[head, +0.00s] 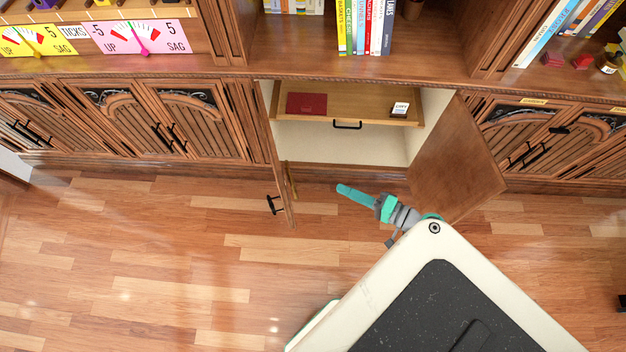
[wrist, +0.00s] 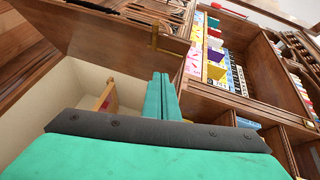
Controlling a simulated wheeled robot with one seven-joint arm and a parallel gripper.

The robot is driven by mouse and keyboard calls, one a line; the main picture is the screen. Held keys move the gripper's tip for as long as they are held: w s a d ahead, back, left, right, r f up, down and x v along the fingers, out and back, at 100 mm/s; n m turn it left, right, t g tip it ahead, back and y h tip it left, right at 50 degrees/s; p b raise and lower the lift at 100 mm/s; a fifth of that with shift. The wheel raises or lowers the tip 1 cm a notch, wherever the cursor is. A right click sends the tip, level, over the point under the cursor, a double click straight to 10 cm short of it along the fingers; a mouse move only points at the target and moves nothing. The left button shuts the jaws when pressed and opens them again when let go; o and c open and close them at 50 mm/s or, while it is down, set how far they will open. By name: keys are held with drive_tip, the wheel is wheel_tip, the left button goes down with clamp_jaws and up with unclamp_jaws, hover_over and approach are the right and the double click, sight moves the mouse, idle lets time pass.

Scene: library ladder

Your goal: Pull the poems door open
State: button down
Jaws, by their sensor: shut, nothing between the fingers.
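The middle cabinet stands open in the head view. Its left door (head: 272,150) stands swung out, seen nearly edge-on, with a black handle (head: 273,204) on its outer side and a small brass-coloured strip near its free edge. Its right door (head: 455,160) is swung out with its plain inner face showing. I cannot read a poems label on either door. My gripper (head: 342,189) is shut and empty, in front of the opening between the two doors, apart from both. Its closed teal fingers also show in the wrist view (wrist: 161,84).
Inside the cabinet is a wooden drawer (head: 347,112) with a black handle, holding a red booklet (head: 306,103) and a small white card (head: 400,109). Closed cabinets flank it, and bookshelves stand above. The floor (head: 150,260) at left is clear.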

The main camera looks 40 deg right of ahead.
drive_tip(key=s+a+x, duration=0.1)
drive_tip(key=a+x, duration=0.1)
drive_tip(key=x, duration=1)
drive_tip(key=shift+w+a, duration=0.45)
drive_tip(key=shift+f, duration=0.1)
